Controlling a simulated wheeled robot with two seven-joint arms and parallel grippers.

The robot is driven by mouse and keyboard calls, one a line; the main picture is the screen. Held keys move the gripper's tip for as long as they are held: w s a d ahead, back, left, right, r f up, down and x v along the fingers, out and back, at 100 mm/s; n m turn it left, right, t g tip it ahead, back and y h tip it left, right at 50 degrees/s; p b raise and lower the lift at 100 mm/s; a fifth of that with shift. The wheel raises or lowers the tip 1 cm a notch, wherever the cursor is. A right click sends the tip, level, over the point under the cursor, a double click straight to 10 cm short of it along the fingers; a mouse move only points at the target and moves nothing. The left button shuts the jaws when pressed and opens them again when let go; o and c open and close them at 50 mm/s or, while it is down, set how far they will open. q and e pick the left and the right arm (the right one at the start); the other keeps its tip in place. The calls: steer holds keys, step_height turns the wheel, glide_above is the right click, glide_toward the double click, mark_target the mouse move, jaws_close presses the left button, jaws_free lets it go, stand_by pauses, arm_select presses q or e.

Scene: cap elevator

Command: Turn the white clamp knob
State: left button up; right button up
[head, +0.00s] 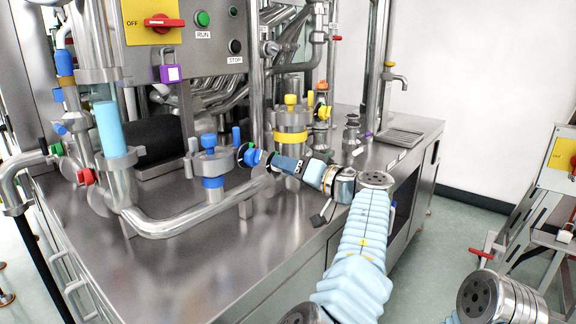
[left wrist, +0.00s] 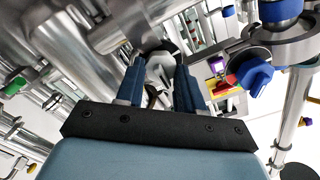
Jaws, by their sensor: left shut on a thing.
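The white clamp knob (left wrist: 161,66) shows in the left wrist view between the two dark blue fingers of my left gripper (left wrist: 160,75). The fingers are closed on it from both sides, and they cover part of it. In the head view my left gripper (head: 262,158) reaches from the right to the pipework at the middle of the machine. There the white knob is hidden or too small to make out. My right gripper is not in view.
A blue-topped valve (head: 209,160) stands left of my left gripper. A yellow-banded valve (head: 291,125) stands behind it. A curved steel pipe (head: 190,222) runs in front, above the bare steel table top (head: 190,275). In the left wrist view a blue knob (left wrist: 254,76) is close by on the right.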

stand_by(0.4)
arm_select(q)
steer(key=o, duration=1)
steer(key=shift+o, duration=0.2)
steer(key=v, duration=1.4)
steer(key=shift+b, duration=0.3)
